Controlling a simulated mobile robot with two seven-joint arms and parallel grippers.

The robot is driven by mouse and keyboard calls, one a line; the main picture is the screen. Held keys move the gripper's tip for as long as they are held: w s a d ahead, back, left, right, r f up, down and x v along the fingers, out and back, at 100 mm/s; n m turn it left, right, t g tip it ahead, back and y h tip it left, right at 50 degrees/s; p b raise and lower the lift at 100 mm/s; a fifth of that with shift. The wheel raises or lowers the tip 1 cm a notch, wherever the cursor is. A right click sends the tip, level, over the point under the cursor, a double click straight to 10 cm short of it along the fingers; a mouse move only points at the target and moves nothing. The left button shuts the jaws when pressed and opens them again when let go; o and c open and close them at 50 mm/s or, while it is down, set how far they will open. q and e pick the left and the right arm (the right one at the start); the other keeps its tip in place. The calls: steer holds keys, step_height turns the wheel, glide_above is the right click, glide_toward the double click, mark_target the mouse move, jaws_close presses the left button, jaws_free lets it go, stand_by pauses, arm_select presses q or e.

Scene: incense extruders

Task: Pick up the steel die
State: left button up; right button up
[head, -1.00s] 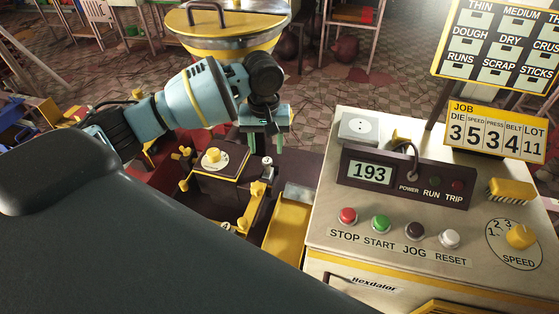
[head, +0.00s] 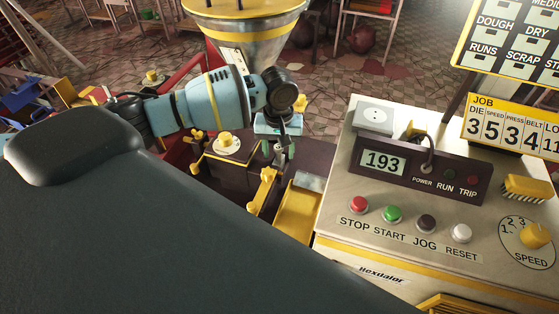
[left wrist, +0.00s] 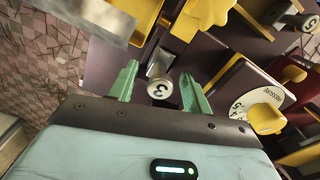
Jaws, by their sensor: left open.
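The steel die (left wrist: 160,88) is a small metal cylinder with a "3" on its end face. In the left wrist view it stands between the two green fingertips of my left gripper (left wrist: 161,85), with a visible gap on at least one side. In the head view my left gripper (head: 278,150) points down over the dark machine top, and the die (head: 279,150) is a small grey shape there, partly hidden by the fingers. The left gripper is open. My right gripper is not in view.
A yellow dial knob (head: 228,142) sits beside the gripper, and yellow levers (head: 262,188) stand in front. A yellow tray (head: 298,212) lies to the right. The control cabinet (head: 335,215) with its buttons is further right. A steel hopper (head: 245,38) stands behind the arm.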

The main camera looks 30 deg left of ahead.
arm_select(q)
steer(key=shift+f, duration=0.4)
jaws_close()
steer(key=shift+r, duration=0.1)
step_height(320, 180, up, 10)
steer(key=shift+r+p, duration=0.1)
steer(key=shift+p, duration=0.35)
